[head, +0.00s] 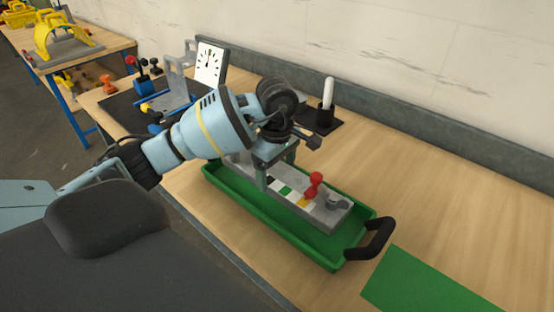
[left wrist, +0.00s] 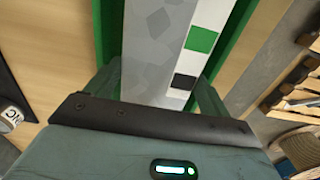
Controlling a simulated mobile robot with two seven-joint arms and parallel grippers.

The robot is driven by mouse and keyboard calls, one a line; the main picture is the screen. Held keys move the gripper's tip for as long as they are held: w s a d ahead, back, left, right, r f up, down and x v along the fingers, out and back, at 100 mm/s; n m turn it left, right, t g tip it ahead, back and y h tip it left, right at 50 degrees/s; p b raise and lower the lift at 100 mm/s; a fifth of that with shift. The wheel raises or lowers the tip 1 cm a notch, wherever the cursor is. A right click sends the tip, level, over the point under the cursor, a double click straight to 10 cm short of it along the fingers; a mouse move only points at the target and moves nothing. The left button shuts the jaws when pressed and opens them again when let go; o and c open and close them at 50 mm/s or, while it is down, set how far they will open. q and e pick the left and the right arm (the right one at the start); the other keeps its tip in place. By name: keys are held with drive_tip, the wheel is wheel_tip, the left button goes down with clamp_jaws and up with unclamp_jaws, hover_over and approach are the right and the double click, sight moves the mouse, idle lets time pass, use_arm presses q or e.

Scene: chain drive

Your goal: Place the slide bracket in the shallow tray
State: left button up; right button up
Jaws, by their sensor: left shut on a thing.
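The slide bracket appears to be the long grey bar (head: 322,212) with coloured squares, a red knob and a small grey clamp at its near end. It lies lengthwise within the walls of the shallow green tray (head: 268,226); I cannot tell whether its underside touches the tray floor. My left gripper (head: 277,172) is over the bar's far part, shut across its width. In the left wrist view the bar (left wrist: 150,50) runs between the two fingers, with the green tray wall (left wrist: 108,30) beside it. The gripper hides part of the bar's far end. My right gripper is not in view.
A black handle (head: 371,241) stands at the tray's near end. A green mat (head: 430,285) lies at the right. Behind are a white cylinder on a black base (head: 326,102), a dial (head: 209,63) and a grey bracket fixture (head: 176,82). Bare wood lies right of the tray.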

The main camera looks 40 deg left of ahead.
sight(277, 174)
use_arm(q)
drive_tip(key=shift+w+f, duration=0.1)
drive_tip(key=shift+f, duration=2)
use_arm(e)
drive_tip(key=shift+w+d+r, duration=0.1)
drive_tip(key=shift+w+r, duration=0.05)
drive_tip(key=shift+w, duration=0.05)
use_arm(q)
drive_tip(key=shift+f, duration=0.15)
drive_tip(key=o, duration=1.9)
drive_tip(key=shift+r, duration=0.25)
wheel_tip(277, 174, up, 12)
drive_tip(key=shift+f, duration=0.2)
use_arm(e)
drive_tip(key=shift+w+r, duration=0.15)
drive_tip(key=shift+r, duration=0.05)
use_arm(q)
drive_tip(key=shift+s+f, duration=0.1)
drive_tip(key=shift+s, duration=0.1)
